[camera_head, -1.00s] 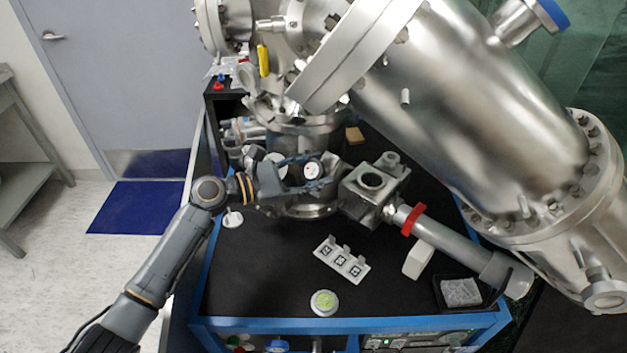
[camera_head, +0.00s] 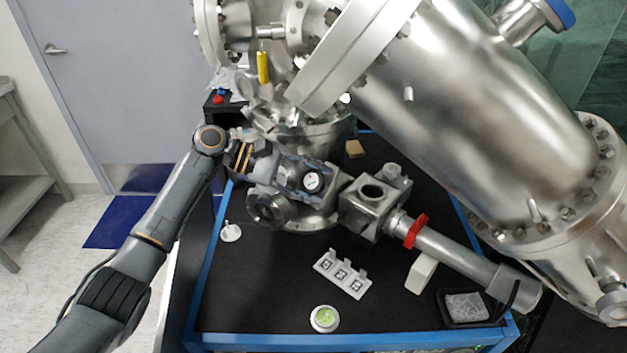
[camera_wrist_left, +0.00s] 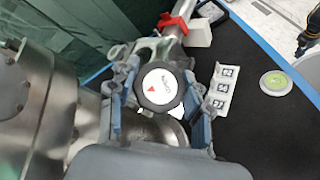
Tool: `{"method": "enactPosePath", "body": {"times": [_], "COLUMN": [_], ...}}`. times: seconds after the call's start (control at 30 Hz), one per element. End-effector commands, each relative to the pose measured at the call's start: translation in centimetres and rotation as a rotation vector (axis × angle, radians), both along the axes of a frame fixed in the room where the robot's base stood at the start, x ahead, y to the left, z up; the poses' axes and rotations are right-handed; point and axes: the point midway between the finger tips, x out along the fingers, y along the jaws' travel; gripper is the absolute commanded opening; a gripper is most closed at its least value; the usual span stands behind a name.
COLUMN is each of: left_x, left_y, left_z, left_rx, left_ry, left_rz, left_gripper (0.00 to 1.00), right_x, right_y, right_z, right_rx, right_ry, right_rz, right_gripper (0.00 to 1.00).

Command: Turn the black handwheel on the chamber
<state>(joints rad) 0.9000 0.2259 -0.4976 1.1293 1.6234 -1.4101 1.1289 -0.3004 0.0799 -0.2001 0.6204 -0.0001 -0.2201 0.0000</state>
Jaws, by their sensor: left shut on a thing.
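The black handwheel (camera_head: 312,182) is on the metal chamber (camera_head: 300,135), with a white cap facing up. In the left wrist view the handwheel (camera_wrist_left: 160,87) shows a dark scalloped rim and a white face with a red triangle and lettering. My left gripper (camera_head: 305,180) is shut on the handwheel. In the wrist view its two fingers (camera_wrist_left: 160,100) stand on either side of the wheel; the exact contact is hard to see. My right gripper is not clearly visible in the head view.
A large steel cylinder (camera_head: 470,110) overhangs the right side. A square metal block (camera_head: 372,205) and a pipe with a red clamp (camera_head: 415,231) sit right of the wheel. A white tag holder (camera_head: 342,273) and a round green-topped dish (camera_head: 324,318) lie on the black bench top (camera_head: 260,290).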

Motion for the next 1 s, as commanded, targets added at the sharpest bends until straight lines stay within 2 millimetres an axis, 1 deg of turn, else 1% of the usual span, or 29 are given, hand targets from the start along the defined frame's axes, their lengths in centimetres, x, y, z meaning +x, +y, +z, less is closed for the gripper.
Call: {"method": "enactPosePath", "body": {"times": [0.2, 0.67, 0.7, 0.77, 0.8, 1.0], "left_x": [-0.02, -0.07, -0.07, -0.06, -0.06, -0.04], "left_y": [-0.02, -0.04, -0.04, -0.03, -0.03, -0.02], "left_z": [-0.10, -0.18, -0.18, -0.17, -0.16, -0.09], "left_rx": [0.028, 0.033, 0.033, 0.033, 0.032, 0.031], "left_ry": [-0.022, -0.026, -0.026, -0.026, -0.026, -0.026], "left_rz": [-0.035, -0.042, -0.042, -0.042, -0.042, -0.041], "left_gripper": [0.18, 0.18, 0.57, 0.69, 0.73, 0.73], "right_x": [0.02, 0.03, 0.02, 0.03, 0.02, 0.03], "right_y": [-0.02, -0.02, -0.03, -0.02, -0.03, -0.03], "right_z": [0.09, 0.08, 0.08, 0.08, 0.08, 0.09], "right_rx": [0.000, 0.000, 0.000, 0.000, 0.000, 0.000], "right_ry": [0.000, 0.000, 0.000, 0.000, 0.000, 0.000], "right_rz": [0.000, 0.000, 0.000, 0.000, 0.000, 0.000], "right_gripper": [0.00, 0.00, 0.00, 0.00, 0.00, 0.00]}}
